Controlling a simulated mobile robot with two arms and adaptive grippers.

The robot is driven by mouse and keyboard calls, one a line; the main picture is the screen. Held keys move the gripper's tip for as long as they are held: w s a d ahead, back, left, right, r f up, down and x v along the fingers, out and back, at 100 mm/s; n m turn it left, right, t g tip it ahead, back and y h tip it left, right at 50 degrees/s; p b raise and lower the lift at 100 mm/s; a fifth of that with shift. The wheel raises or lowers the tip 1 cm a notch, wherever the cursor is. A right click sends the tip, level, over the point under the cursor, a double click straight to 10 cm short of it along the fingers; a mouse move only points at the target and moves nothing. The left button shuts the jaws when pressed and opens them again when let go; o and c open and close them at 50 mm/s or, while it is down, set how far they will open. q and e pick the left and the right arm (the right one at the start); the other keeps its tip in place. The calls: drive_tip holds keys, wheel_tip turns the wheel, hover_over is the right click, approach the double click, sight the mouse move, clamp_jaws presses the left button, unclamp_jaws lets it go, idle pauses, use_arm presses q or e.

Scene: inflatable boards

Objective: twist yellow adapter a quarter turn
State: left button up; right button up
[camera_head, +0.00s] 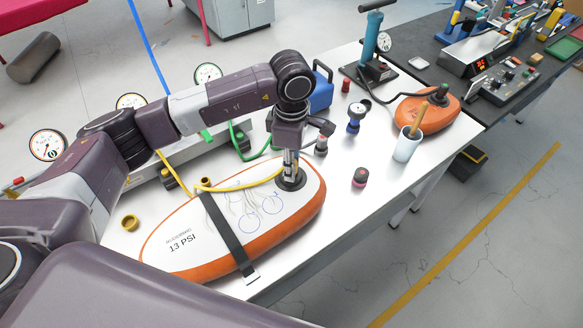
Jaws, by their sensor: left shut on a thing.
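The white and orange inflatable board (185,222), marked 13 PSI, lies on the light workbench with a dark strap across it. A dark round valve (291,183) sits near its far right end. My left gripper (290,168) points down over this valve and is shut at the end of the yellow hose (240,187). The yellow adapter at that hose end is mostly hidden by the fingers; I cannot tell its turn angle or how well it is seated. My right gripper is not in view.
A yellow ring (129,222) lies left of the board. Right of the gripper stand a dark red-black cap (360,178), a blue gauge piece (355,117) and a white cup (407,145). A smaller orange board (425,115) and a hand pump (372,45) are farther back.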

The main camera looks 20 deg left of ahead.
use_arm(q)
drive_tip(key=shift+m+b, duration=0.8)
drive_tip(key=shift+m, duration=0.5)
drive_tip(key=shift+f+m+b, duration=0.1)
drive_tip(key=shift+m+b, duration=0.5)
drive_tip(key=shift+b, duration=0.2)
drive_tip(key=shift+m+b, duration=1.25)
drive_tip(key=shift+m, duration=0.15)
drive_tip(key=shift+s+m+b, duration=0.1)
drive_tip(key=shift+m+b, duration=0.2)
drive_tip(key=shift+m, duration=0.2)
